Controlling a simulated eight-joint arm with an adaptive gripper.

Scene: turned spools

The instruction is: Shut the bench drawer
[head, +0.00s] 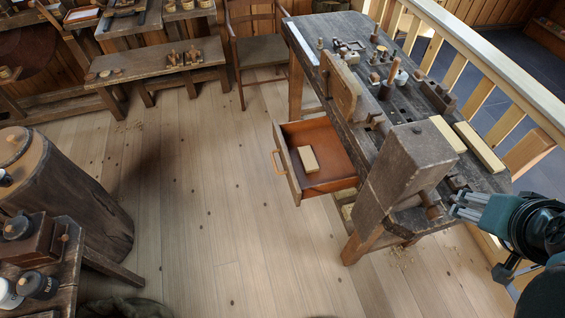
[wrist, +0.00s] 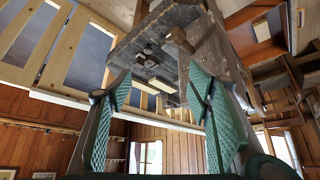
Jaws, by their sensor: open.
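The bench drawer (head: 332,148) stands pulled out to the left from under the workbench (head: 358,113) in the head view. It has a reddish-brown inside and a wooden handle (head: 277,161) on its front. A pale block (head: 308,159) lies in it. My gripper (head: 455,205) is at the right end of the bench, on the far side from the drawer front. It is open, with nothing between its fingers. In the wrist view my gripper's two green fingers (wrist: 158,80) are spread apart, with the bench beyond them.
A large wooden vise jaw (head: 402,178) stands between my gripper and the drawer. Tools and small turned pieces crowd the bench top. A pale railing (head: 490,60) runs behind the bench. The plank floor (head: 215,190) left of the drawer is clear. A chair (head: 262,48) stands farther back.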

